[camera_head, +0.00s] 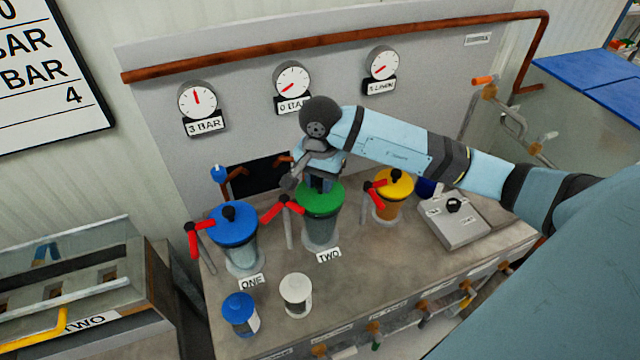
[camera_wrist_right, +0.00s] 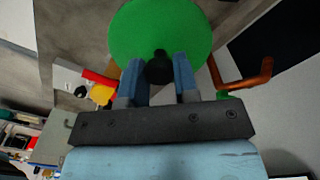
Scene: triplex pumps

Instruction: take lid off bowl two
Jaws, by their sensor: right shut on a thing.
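Bowl two (camera_head: 320,228) is a clear bowl behind the "TWO" label, with a green lid (camera_head: 320,203) on top. The lid appears to sit on the bowl's rim. In the right wrist view the green lid (camera_wrist_right: 160,28) is a round disc with a black knob (camera_wrist_right: 159,70). My right gripper (camera_head: 319,185) comes down over the lid from above and is shut on this knob, one finger on each side in the right wrist view (camera_wrist_right: 159,75). A red-handled clamp (camera_head: 287,202) stands at the lid's left side. My left gripper is out of view.
Bowl one (camera_head: 242,256) with a blue lid (camera_head: 233,226) stands left, and a yellow-lidded bowl (camera_head: 394,205) right. A blue jar (camera_head: 240,314) and a white jar (camera_head: 296,296) stand in front. A switch box (camera_head: 452,222) is farther right. Gauges and a copper pipe line the back panel.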

